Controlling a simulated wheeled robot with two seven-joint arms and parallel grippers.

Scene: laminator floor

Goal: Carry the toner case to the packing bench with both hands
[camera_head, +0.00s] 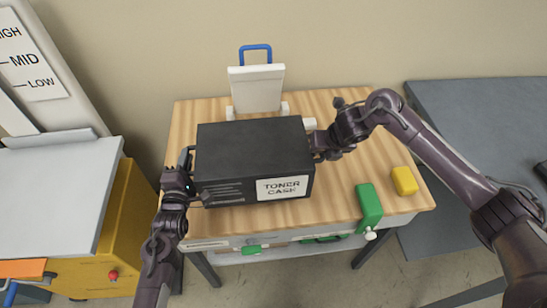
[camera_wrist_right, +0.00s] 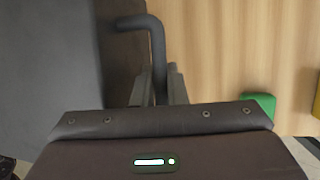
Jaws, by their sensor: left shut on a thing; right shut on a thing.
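The toner case (camera_head: 250,150) is a black box with a white label reading "TONER CASK". It is in the middle of the head view, over the wooden table top (camera_head: 340,205); I cannot tell whether it touches the wood. My left gripper (camera_head: 188,180) is shut at its left end, where a handle partly shows. My right gripper (camera_head: 315,147) is shut on the handle at its right end. In the right wrist view the dark bent handle (camera_wrist_right: 155,50) runs down between the fingers, beside the case's dark side (camera_wrist_right: 50,70). No separate packing bench can be made out for certain.
A white stand with a blue handle (camera_head: 256,85) is behind the case. A green block (camera_head: 368,206) and a yellow block (camera_head: 404,181) are at the table's right. A grey-topped yellow machine (camera_head: 60,180) stands left, a dark grey table (camera_head: 480,120) right.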

